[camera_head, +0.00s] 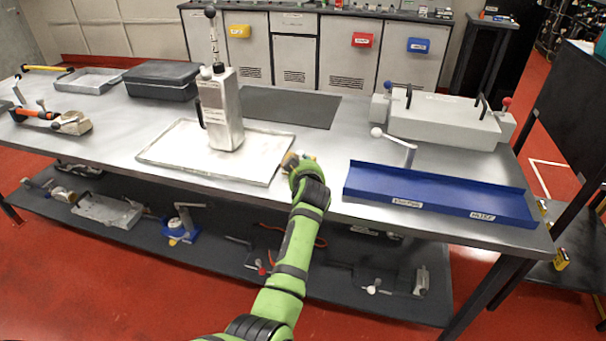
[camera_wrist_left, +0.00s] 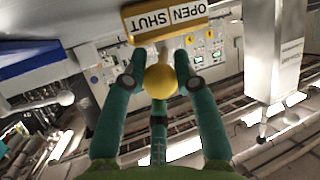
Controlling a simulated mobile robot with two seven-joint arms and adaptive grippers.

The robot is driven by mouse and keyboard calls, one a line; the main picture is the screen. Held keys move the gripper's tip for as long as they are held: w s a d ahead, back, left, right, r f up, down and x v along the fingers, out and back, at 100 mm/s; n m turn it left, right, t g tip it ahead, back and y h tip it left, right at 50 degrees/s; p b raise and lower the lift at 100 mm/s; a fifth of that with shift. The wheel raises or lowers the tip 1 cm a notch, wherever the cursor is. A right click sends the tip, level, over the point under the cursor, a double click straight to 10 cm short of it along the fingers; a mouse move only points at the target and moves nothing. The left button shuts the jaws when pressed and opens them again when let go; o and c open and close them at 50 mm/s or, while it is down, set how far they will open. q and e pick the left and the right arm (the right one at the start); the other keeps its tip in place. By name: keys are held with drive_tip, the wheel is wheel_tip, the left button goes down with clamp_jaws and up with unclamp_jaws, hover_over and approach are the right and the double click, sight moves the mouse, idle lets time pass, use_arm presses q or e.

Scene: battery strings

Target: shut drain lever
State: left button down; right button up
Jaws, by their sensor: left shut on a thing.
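The drain lever shows in the left wrist view as a yellow ball knob (camera_wrist_left: 160,81). Just beyond it is a yellow-edged plate (camera_wrist_left: 166,19) reading OPEN SHUT, upside down in this view. My left gripper (camera_wrist_left: 158,66) has its fingers on both sides of the knob and is shut on it. In the head view my left gripper (camera_head: 299,163) is at the table's front edge, right of the shallow metal tray (camera_head: 170,157). It mostly hides the lever there, so the lever's setting cannot be told. My right gripper is not in view.
A metal canister (camera_head: 221,110) stands on the tray. A blue tray (camera_head: 437,194) and a white-knobbed handle (camera_head: 397,139) are to the right, with a grey box (camera_head: 443,119) behind. A dark mat (camera_head: 290,106) lies behind the tray. Several tools lie on the lower shelf.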

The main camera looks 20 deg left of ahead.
use_arm(q)
drive_tip(key=shift+w+r, duration=0.15)
drive_tip(key=shift+r, duration=0.35)
drive_tip(key=c, duration=1.1)
unclamp_jaws()
drive_tip(key=shift+o, duration=0.8)
drive_tip(key=shift+f, duration=0.3)
wheel_tip(320, 180, up, 10)
drive_tip(key=shift+r, duration=0.1)
